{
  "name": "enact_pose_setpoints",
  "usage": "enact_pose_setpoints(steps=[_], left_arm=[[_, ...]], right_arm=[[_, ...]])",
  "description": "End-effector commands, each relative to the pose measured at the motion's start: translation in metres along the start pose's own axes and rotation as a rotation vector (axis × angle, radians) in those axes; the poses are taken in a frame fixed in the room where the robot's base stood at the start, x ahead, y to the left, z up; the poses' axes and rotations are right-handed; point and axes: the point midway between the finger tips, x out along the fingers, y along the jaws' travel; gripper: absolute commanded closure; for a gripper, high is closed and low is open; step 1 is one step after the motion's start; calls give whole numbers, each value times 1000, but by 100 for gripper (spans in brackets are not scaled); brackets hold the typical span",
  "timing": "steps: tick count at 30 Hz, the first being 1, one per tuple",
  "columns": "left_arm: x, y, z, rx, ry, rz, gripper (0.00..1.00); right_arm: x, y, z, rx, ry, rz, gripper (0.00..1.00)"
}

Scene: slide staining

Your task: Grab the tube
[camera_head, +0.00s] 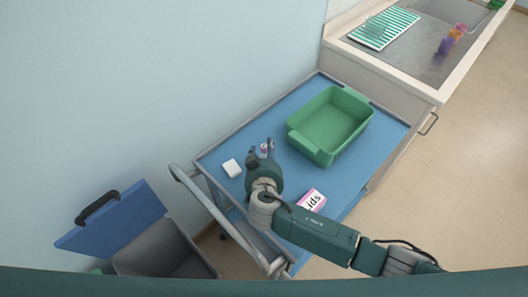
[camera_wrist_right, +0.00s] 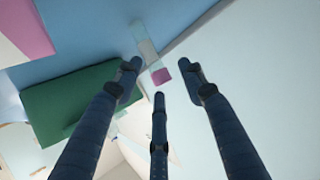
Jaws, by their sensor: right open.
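The tube (camera_head: 264,148) stands on the blue top of the cart, small and partly hidden by my right gripper (camera_head: 262,151). In the right wrist view it is a pale, see-through tube (camera_wrist_right: 147,46) with a magenta end (camera_wrist_right: 161,76). My right gripper's three dark fingers (camera_wrist_right: 162,80) are spread open, and the magenta end shows between their tips. I cannot tell whether any finger touches the tube. My left gripper is not in view.
A green bin (camera_head: 297,147) stands right of the gripper on the cart (camera_head: 290,108). A small white box (camera_head: 232,168) lies to its left, and a pink and white box (camera_head: 311,200) lies nearer the front. A sink counter (camera_head: 400,82) is beyond. A blue-lidded grey bin (camera_head: 160,250) stands at lower left.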

Motion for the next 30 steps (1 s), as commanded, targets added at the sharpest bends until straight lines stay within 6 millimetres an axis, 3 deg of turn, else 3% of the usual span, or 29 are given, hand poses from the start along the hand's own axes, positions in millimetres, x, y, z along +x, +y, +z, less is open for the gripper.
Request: enact_pose_setpoints(steps=[1,5,6,23,30], left_arm=[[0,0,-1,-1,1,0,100],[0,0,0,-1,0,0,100],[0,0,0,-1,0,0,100],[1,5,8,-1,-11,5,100],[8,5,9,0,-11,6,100]], right_arm=[[0,0,0,0,0,0,60],[0,0,0,0,0,0,85],[0,0,0,0,0,0,87],[-5,0,-9,3,0,0,87],[-26,-1,-53,8,4,-3,87]])
